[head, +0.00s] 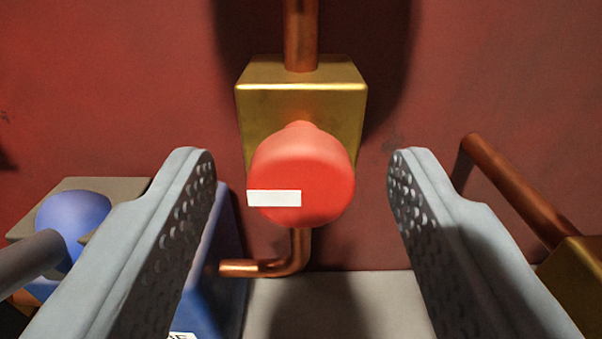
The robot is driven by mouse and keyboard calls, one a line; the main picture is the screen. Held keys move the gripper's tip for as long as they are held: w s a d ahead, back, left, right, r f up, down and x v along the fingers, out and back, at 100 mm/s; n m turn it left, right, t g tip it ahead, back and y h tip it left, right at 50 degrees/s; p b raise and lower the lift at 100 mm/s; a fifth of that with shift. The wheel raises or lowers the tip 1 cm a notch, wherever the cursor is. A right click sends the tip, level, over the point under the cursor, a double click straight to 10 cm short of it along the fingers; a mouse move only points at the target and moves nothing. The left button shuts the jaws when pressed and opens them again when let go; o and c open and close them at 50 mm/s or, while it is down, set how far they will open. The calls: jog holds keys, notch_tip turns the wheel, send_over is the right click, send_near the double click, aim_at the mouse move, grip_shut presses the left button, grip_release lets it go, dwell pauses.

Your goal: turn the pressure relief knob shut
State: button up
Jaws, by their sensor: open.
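The red round knob (318,170) sits on the front of a brass block (262,98) in the middle of the head view. A white bar mark (274,198) on its face runs level, from the middle out to the left edge. My gripper (302,165) is open, with one grey finger to the left of the knob and one to the right. There is a gap between the knob and each finger, and neither touches it. The fingers' inner pads are dotted.
A copper pipe (301,35) enters the block from above, and a bent copper pipe (290,262) leaves below. A blue ball-shaped part (75,222) is at left, beside a blue box (222,290). Another copper pipe (512,187) and brass block (578,275) are at right. A red wall stands behind.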

jog(key=shift+c, duration=0.2)
jog(key=c, duration=0.9)
jog(key=shift+m, duration=0.3)
jog(key=m, duration=0.3)
jog(key=shift+d+m, duration=0.1)
jog(key=shift+m, duration=0.2)
jog(key=m, duration=0.4)
jog(key=shift+m, duration=0.3)
jog(key=m, duration=0.4)
jog(key=shift+f, duration=0.1)
jog(key=shift+d+m, duration=0.1)
jog(key=shift+m, duration=2.4)
jog(key=shift+f, duration=0.1)
